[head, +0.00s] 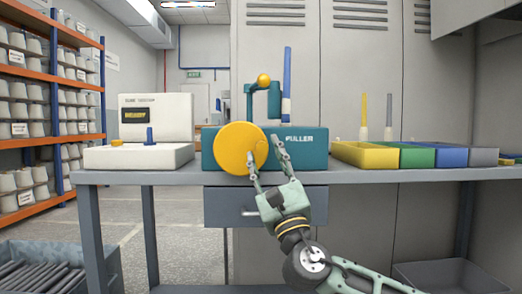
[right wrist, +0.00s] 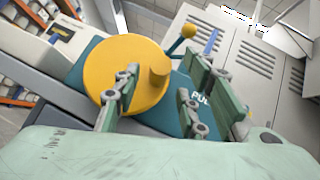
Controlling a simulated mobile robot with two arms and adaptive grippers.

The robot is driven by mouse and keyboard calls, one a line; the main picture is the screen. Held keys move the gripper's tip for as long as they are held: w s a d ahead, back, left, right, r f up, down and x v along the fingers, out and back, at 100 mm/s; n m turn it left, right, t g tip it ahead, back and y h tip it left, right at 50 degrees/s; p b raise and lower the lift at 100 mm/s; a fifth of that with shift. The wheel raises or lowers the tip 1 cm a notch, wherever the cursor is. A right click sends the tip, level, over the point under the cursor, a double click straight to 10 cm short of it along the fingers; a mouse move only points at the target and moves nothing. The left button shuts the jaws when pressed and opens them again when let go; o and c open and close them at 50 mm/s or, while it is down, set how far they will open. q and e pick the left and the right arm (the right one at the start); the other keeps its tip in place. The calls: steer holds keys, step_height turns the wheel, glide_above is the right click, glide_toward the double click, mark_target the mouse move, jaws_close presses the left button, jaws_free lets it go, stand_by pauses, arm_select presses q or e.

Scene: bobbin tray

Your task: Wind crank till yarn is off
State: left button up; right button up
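The puller is a teal box (head: 310,162) on the bench. A yellow crank disc (head: 237,148) is on its front. A short yellow handle (right wrist: 158,77) stands out from the disc near its rim in the right wrist view. A teal post on the box carries a yellow ball (head: 263,80). Behind it stands a tall blue-topped bobbin (head: 287,80) with a white lower part; whether yarn is on it is too small to tell. My right gripper (head: 264,148) is open at the disc's right side, its fingers spread on either side of the handle. My left gripper is out of view.
A white machine (head: 140,157) stands left on the bench (head: 400,175). Yellow (head: 365,155), green, blue and grey bins stand right, with upright bobbins behind. Orange-blue racks (head: 55,90) of cones line the left. A crate of rods (head: 40,270) is at the lower left.

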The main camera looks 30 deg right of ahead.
mark_target(241, 149)
steer(key=shift+x, duration=1.85)
steer(key=shift+c, duration=0.3)
steer(key=shift+f+b, duration=0.1)
steer(key=shift+b, duration=0.2)
jaws_close()
